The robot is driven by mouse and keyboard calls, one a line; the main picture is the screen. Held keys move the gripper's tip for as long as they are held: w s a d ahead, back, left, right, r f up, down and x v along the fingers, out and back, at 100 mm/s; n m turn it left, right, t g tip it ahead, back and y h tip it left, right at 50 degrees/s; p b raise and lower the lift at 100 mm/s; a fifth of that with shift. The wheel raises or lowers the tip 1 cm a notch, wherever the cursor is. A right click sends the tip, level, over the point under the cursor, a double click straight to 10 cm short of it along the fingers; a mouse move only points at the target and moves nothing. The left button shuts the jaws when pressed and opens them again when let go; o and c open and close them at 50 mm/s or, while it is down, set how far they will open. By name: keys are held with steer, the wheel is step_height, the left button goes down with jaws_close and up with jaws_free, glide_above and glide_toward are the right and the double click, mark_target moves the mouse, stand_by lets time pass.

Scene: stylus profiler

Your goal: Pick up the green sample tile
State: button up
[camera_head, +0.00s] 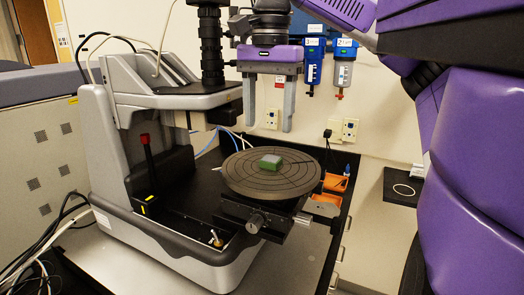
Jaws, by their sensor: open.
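The green sample tile (270,162) lies on the round dark stage (245,182) of the stylus profiler, near the middle of its disc. It is a small block with a paler top. My gripper (270,128) hangs above the tile with its two grey fingers pointing down. The fingers are spread apart with nothing between them. The fingertips look higher than the tile and do not touch it. The exact depth offset between fingers and tile is hard to tell.
The profiler's grey body (110,160) and its overhanging head (175,98) stand left of the stage. A red-tipped lever (146,145) rises beside it. Orange bins (335,183) sit right of the stage. Blue wall regulators (314,62) hang behind. Cables lie at the lower left.

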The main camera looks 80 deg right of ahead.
mark_target(271, 159)
steer(key=shift+s+d+f, duration=0.1)
steer(key=shift+d+f, duration=0.1)
steer(key=shift+d, duration=0.05)
steer(key=shift+s+a+f+p, duration=0.15)
steer(key=shift+f+p, duration=0.25)
steer(key=shift+f, duration=1.4)
steer(key=shift+s+a+f+p, duration=0.15)
steer(key=shift+f+p, duration=0.2)
steer(key=shift+f, duration=1.45)
steer(key=shift+c, duration=0.2)
jaws_close()
steer(key=shift+r, duration=0.1)
step_height(271, 159, up, 10)
steer(key=b, duration=0.1)
